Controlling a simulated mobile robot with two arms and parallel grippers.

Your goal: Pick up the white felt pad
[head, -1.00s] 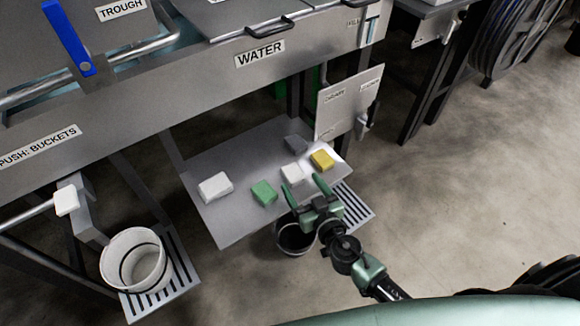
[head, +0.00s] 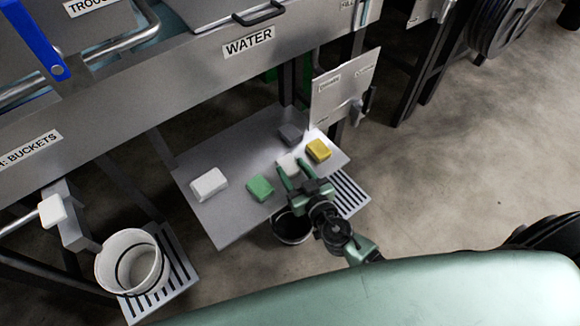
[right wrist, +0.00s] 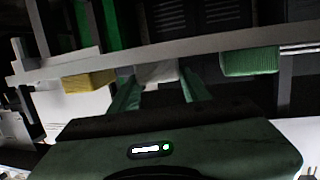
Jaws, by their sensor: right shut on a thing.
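A small white pad (head: 287,160) lies on the grey shelf (head: 228,222), between a green block and a yellow block. My right gripper (head: 293,169) reaches in over the shelf's front edge and is shut on this white pad. In the right wrist view the white pad (right wrist: 157,72) sits between the two green fingers (right wrist: 157,88). A larger white block (head: 209,184) lies at the left of the shelf, apart from the gripper. My left gripper is not in view.
A green block (head: 260,188) and a yellow block (head: 318,149) flank the gripper closely. A dark grey block (head: 290,134) lies behind. An upright panel (head: 343,88) stands at the shelf's right. A dark bucket (head: 291,228) is below the front edge; a white bucket (head: 132,262) is at lower left.

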